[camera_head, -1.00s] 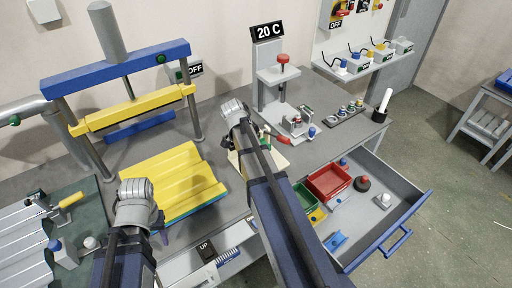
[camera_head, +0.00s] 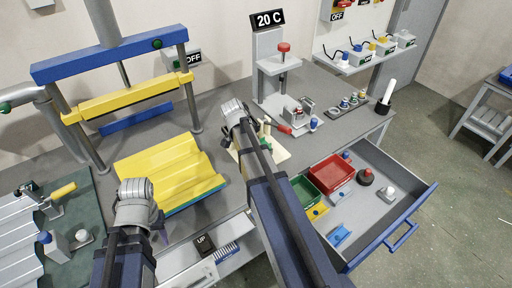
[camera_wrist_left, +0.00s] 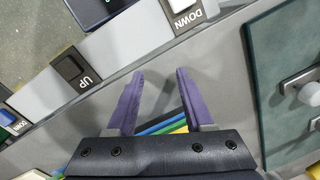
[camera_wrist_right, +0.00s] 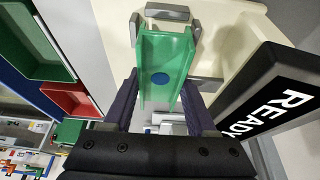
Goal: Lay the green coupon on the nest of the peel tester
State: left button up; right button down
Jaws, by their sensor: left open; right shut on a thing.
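The green coupon (camera_wrist_right: 165,70) is a channel-shaped piece with a blue dot, between the purple fingers of my right gripper (camera_wrist_right: 158,95) in the right wrist view. My right gripper is shut on it. The coupon is over the cream plate (camera_wrist_right: 225,30) of the peel tester, its far end among small grey blocks (camera_wrist_right: 168,12). I cannot tell whether it touches the nest. In the head view my right arm hides most of the coupon; part of the cream plate (camera_head: 278,156) shows. My left gripper (camera_wrist_left: 158,95) is open and empty above the bench front.
A black READY sign (camera_wrist_right: 285,100) stands close right of the coupon. An open drawer (camera_head: 408,205) with a red bin (camera_head: 331,173) and green bin (camera_head: 306,190) lies right of my right arm. A yellow corrugated sheet (camera_head: 165,170) lies between the arms, before a blue-and-yellow press (camera_head: 110,60).

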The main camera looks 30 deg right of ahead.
jog(key=shift+c, duration=0.6)
grip_release()
pick_arm(q)
jog(key=shift+r, duration=0.1)
pick_arm(e)
jog(key=shift+r, duration=0.1)
jog(key=p+v, duration=0.6)
jog(key=shift+r, duration=0.25)
jog(key=shift+a+r+p, duration=0.35)
jog(key=shift+r+p, duration=0.2)
jog(key=shift+p, duration=0.1)
pick_arm(q)
notch_tip(320, 180, up, 7)
